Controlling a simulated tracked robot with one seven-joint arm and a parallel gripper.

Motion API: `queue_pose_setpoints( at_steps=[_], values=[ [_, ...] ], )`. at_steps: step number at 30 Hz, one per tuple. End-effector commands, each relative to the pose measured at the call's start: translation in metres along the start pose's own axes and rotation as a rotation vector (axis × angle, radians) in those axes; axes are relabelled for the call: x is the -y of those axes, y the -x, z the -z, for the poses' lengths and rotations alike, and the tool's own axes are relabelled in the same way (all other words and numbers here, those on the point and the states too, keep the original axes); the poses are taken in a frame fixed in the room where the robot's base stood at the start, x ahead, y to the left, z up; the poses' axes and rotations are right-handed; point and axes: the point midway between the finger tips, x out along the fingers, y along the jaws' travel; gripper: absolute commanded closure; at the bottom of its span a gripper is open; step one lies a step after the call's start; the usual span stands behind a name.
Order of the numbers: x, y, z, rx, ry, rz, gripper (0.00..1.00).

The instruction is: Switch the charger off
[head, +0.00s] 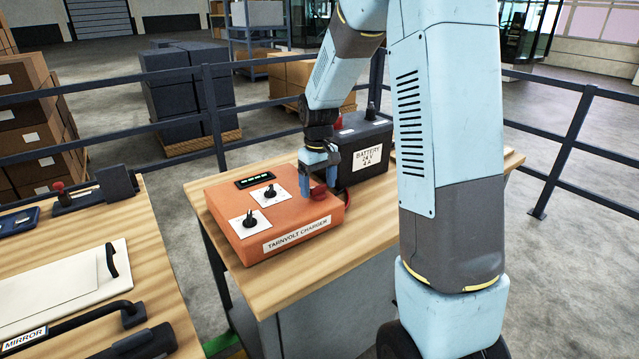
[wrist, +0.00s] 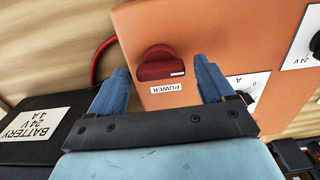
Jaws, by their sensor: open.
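The orange charger (head: 255,222), labelled TARNVOLT CHARGER, sits on a wooden-topped bench. Its red power knob (head: 319,192) is at the right end of its top. In the wrist view the knob (wrist: 158,68) shows above a POWER label, with its bar lying roughly across the picture and a white mark at the right end. My gripper (head: 318,178) is open at the knob. In the wrist view the knob appears between the two blue fingertips, with gaps on both sides. I cannot tell how far down the fingers reach around it.
A black battery (head: 360,150) stands close behind the gripper, and a red cable (wrist: 104,58) runs beside the charger. Two dials (head: 250,221) and a lit green display (head: 255,181) are on the charger's top.

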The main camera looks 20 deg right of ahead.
Motion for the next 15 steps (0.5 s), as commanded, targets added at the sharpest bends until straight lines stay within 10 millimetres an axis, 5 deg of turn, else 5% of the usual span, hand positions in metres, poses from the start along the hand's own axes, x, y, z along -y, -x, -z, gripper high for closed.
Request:
queue_pose_setpoints(
  at_steps=[8,15],
  values=[
    [0.000,0.005,0.000,0.001,0.000,0.001,0.19],
    [0.000,0.041,0.001,-0.002,0.000,0.000,0.19]
  ],
)
